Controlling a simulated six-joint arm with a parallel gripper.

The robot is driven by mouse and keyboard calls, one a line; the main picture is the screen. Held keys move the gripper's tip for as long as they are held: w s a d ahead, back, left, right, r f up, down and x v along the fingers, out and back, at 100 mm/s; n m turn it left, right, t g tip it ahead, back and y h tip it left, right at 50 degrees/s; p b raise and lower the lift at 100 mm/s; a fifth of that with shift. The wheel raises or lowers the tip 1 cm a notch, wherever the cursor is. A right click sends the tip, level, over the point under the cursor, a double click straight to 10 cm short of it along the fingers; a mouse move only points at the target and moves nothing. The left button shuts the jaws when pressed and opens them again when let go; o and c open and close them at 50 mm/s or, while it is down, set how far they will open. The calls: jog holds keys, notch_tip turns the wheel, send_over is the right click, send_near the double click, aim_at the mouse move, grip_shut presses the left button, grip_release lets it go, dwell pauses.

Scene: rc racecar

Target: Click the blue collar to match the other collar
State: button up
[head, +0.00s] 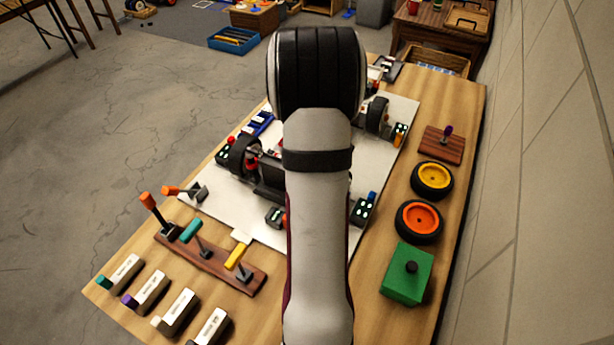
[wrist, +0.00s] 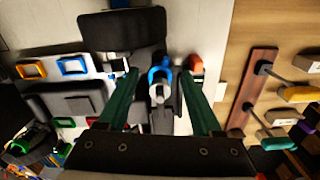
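The blue collar (wrist: 157,74) shows in the wrist view as a blue ring around a pale round end, beside the dark car parts. My gripper (wrist: 160,77) is open, with one green finger on each side of the collar. I see gaps between the fingers and the collar; whether either touches it I cannot tell. An orange-red part (wrist: 196,63) sits just beyond the right fingertip; I cannot tell if it is the other collar. In the head view my arm hides my gripper and the blue collar.
A white board (head: 235,205) lies on the wooden table (head: 455,110). A lever rack (head: 210,262) stands at left. On the right are a green box (head: 407,275), an orange wheel (head: 419,221) and a yellow wheel (head: 433,180). A wall runs along the right.

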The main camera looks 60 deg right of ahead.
grip_shut()
jog(key=m, duration=0.4)
jog(key=shift+m, duration=0.4)
jog(key=shift+o, duration=0.4)
grip_release()
notch_tip(320, 180, up, 16)
jog(key=shift+f, duration=0.1)
